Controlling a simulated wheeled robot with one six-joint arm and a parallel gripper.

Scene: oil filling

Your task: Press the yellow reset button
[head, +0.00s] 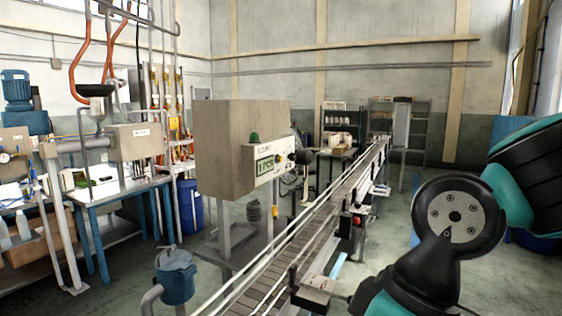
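A beige control box (237,150) stands on a post left of the conveyor. Its front panel holds a lit green display (264,165). A small yellowish button (291,157) shows at the panel's right end, too small to make out clearly. My arm's dark and teal links fill the right side, apart from the box. My gripper is not in view.
A conveyor (330,205) with metal rails runs from the front to the back right of the box. A blue motor-like unit (175,275) stands at the front left. Blue-legged benches (115,190) line the left. Open floor (385,240) lies right of the conveyor.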

